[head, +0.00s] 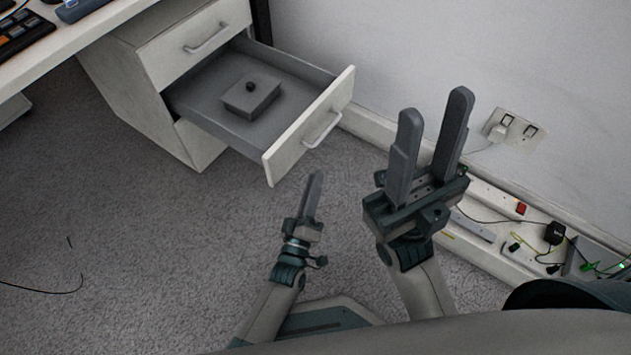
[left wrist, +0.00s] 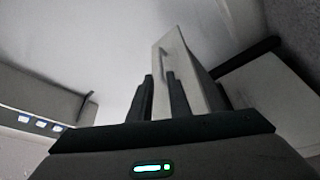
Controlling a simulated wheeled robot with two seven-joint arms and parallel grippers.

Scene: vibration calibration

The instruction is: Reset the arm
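My left gripper (head: 312,195) is at the lower middle of the head view, pointing up the picture. It is apart from the open drawer and seen nearly side-on. In the left wrist view its two fingers (left wrist: 160,95) stand apart with a gap between them, and the pale drawer front (left wrist: 180,70) with its handle shows behind them. My right gripper (head: 432,140) is to the right in the head view, raised, with its two grey fingers apart and nothing between them.
A desk (head: 75,38) is at upper left. A wall socket (head: 512,128) and cables (head: 500,225) are at right. The carpet (head: 130,230) at left is mostly clear.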

